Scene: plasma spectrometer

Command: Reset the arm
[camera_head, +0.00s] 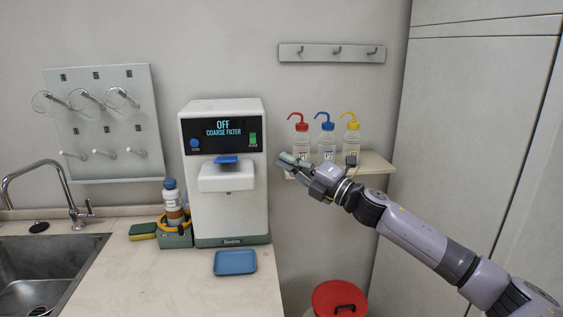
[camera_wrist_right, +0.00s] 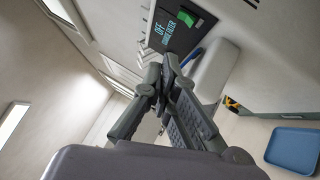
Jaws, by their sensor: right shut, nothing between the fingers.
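My right gripper (camera_head: 286,160) is in the head view, in front of the wall shelf and just right of the white machine (camera_head: 231,230). Its fingers are closed together with nothing between them. The right wrist view shows the same shut fingers (camera_wrist_right: 168,68), with the machine (camera_wrist_right: 222,72) beyond them. The gripper appears apart from the machine. My left gripper is not in view.
Bottles with red, blue (camera_head: 326,140) and yellow tops stand on the shelf (camera_head: 375,163) behind my right gripper. A blue tray (camera_head: 235,262) lies on the counter (camera_head: 150,285). A caddy (camera_head: 175,237) stands left of the machine, near the sink (camera_head: 40,270). A red-lidded bin (camera_head: 340,300) is below.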

